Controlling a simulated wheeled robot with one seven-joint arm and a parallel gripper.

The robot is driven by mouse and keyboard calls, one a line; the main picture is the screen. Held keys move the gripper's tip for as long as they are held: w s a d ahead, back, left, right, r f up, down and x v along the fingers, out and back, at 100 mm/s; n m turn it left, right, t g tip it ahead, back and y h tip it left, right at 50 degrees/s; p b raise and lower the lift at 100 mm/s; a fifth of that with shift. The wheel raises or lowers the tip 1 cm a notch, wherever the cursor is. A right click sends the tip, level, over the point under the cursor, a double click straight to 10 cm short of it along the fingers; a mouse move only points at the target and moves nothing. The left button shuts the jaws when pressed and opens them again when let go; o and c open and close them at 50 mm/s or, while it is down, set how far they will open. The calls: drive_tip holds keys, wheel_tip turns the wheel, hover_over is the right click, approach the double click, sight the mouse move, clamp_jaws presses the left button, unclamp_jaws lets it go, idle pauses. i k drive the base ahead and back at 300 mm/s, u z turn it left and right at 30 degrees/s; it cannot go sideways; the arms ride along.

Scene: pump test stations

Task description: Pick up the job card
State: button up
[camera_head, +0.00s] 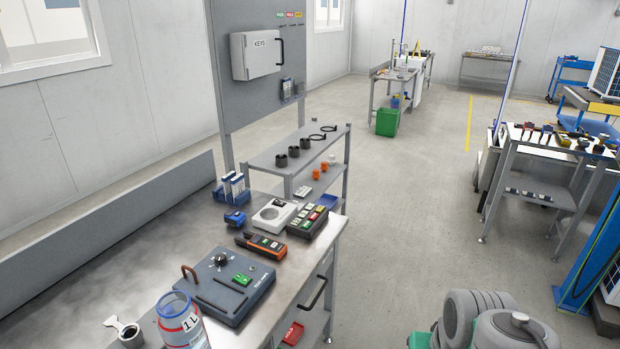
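I cannot pick out a job card for certain. Blue and white upright card-like pieces (231,187) stand at the back of the metal workbench (120,268); their print is too small to read. My gripper is not in this view.
The bench also holds a dark test box (232,287), an orange-black handheld meter (261,245), a white device with a round dial (273,215), a label tray (307,220) and a 1 L jug (180,322). A grey shelf (270,160) stands behind. Open floor (410,210) lies right.

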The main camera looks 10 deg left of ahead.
sight(238, 183)
drive_tip(key=z, duration=0.15)
drive_tip(key=i, duration=6.1)
drive_tip(key=u, duration=4.9)
drive_tip(key=i, duration=1.65)
drive_tip(key=z, duration=0.1)
